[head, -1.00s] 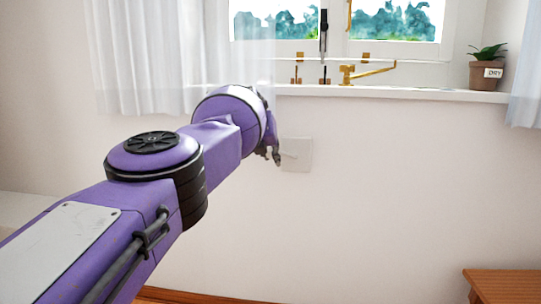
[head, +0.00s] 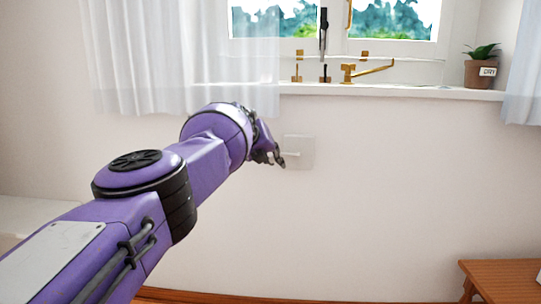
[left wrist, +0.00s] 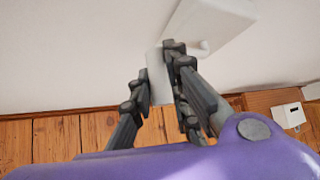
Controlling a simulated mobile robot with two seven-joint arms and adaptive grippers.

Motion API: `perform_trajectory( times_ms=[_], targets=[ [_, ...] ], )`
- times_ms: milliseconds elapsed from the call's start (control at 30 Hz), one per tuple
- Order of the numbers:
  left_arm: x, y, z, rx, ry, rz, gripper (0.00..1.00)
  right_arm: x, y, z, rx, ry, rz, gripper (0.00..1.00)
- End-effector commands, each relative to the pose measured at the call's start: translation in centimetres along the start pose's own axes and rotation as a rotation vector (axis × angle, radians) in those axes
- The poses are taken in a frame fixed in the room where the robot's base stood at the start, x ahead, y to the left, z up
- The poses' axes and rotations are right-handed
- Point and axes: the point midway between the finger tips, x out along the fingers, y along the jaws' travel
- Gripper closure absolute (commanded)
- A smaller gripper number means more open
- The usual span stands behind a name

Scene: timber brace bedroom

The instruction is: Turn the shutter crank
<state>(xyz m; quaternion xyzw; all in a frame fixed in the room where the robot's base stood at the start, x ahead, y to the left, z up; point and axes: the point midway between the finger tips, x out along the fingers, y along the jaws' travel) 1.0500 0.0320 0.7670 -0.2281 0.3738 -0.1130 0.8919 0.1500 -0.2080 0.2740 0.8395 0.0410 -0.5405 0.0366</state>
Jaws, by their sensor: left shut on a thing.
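The shutter crank's pale square box (head: 303,152) is on the white wall below the window sill. It also shows at the top of the left wrist view (left wrist: 212,22). My left gripper (head: 276,161) is just left of the box's face. In the left wrist view my left gripper (left wrist: 157,66) is shut on a pale grey bar (left wrist: 159,80), which looks like the crank's handle. The fingers hide part of the bar and where it joins the crank. My right gripper is in neither view.
A sill (head: 400,92) runs above the box, with brass window fittings (head: 367,70) and a potted plant (head: 480,72) labelled DRY. A sheer curtain (head: 180,60) hangs above my left arm. A wooden table (head: 500,274) stands at lower right. The wall right of the box is clear.

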Motion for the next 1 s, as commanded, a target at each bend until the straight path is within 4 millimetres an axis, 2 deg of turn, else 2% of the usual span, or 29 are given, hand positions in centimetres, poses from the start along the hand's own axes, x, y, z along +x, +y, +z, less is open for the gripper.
perform_trajectory(
  times_ms=[733,767,800,900,1000],
  targets=[
    [0.3,0.1,-0.5,-0.030,0.007,-0.028,1.00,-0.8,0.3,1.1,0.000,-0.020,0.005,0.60],
    [0.3,0.2,-0.5,-0.030,0.007,-0.028,0.81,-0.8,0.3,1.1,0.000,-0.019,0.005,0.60],
    [0.3,0.2,-0.5,-0.030,0.006,-0.028,0.76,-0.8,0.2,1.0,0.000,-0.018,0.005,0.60],
    [0.2,0.2,-0.4,-0.029,0.005,-0.027,0.64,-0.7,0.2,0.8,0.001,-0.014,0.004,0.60],
    [0.2,0.2,-0.3,-0.029,0.003,-0.027,0.64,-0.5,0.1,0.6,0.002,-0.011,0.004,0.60]
  ],
)
